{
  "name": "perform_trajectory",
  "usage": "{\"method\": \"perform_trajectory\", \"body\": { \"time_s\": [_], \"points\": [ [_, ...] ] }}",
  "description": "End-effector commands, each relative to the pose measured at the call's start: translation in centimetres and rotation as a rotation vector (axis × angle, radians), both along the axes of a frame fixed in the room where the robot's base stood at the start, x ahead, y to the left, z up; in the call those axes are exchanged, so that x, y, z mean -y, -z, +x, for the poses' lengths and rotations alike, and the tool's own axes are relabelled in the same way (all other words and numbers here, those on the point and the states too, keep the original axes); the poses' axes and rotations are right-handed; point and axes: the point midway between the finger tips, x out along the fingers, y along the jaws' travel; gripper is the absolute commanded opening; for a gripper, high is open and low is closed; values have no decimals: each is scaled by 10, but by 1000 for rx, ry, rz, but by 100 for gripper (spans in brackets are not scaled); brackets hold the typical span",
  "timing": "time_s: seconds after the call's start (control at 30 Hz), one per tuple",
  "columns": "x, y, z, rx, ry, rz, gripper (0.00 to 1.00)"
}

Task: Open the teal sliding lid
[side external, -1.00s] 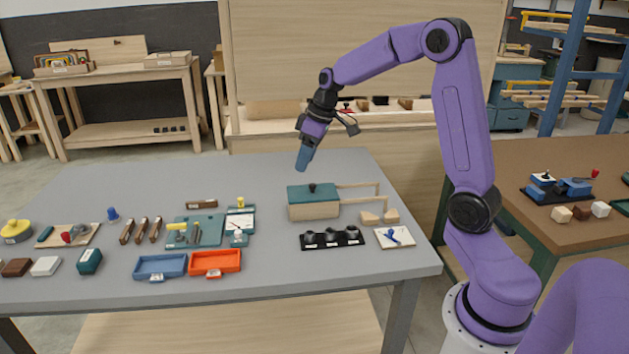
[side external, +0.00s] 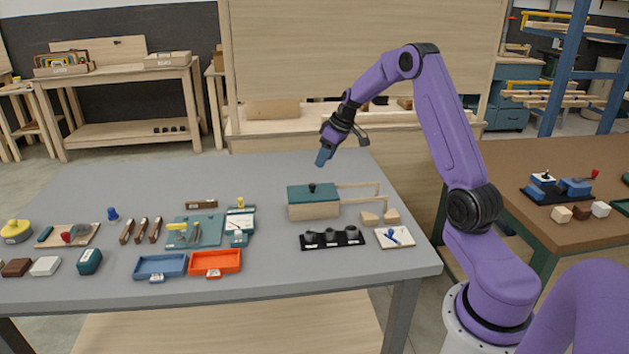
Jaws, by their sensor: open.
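The teal sliding lid (side external: 300,194) lies on top of a light wooden box (side external: 314,211) near the right of the grey table. A small black knob (side external: 312,187) stands on the lid. Two pale wooden rails (side external: 360,190) reach from the box to the right, and the lid covers the box rather than the rails. My gripper (side external: 322,160) is above and behind the box, slightly right of the knob, pointing down and tilted. It is open, with nothing seen in it, and apart from the lid.
A black holder (side external: 332,238) with dark round pieces and a white tile (side external: 395,237) with a blue piece lie in front of the box. Wooden blocks (side external: 380,217) sit to the right. Orange (side external: 216,262) and blue trays (side external: 160,267) are front left. The table behind the box is clear.

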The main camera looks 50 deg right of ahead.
Motion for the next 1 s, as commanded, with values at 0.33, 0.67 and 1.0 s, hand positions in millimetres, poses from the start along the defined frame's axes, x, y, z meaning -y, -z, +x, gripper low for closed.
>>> {"method": "perform_trajectory", "body": {
  "time_s": [0.33, 0.67, 1.0],
  "points": [
    [-4, 60, 24, -2, -1, 2, 52],
    [-6, 92, 37, -1, -1, 0, 52],
    [-7, 95, 39, 0, -1, 0, 52]
  ]
}}
